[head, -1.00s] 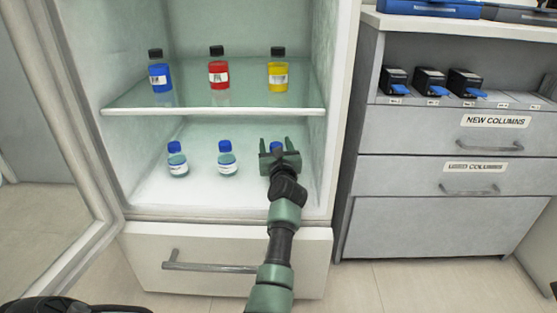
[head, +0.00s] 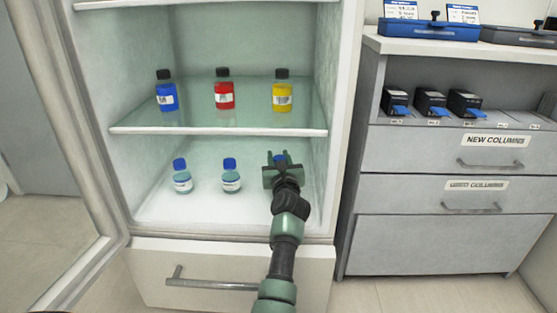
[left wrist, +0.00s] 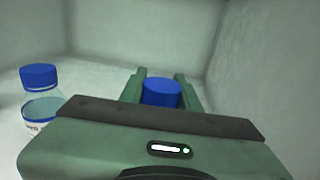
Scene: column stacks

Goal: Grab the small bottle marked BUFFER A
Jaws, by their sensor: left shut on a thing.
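Three small bottles with blue caps stand on the fridge's lower shelf: a left bottle (head: 182,182), a middle bottle (head: 231,181) and a right bottle (head: 280,158). Their labels are too small to read, so I cannot tell which is BUFFER A. My left gripper (head: 281,162) is shut on the right bottle, which is mostly hidden behind it. In the left wrist view the right bottle's blue cap (left wrist: 161,92) sits between the two green fingers (left wrist: 162,78). Another blue-capped bottle (left wrist: 40,100) stands to the left there. My right gripper is not in view.
The glass upper shelf (head: 215,131) holds a blue bottle (head: 167,94), a red bottle (head: 224,93) and a yellow bottle (head: 282,95), above my gripper. The open fridge door (head: 75,230) is at left. A grey cabinet (head: 400,240) stands at right.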

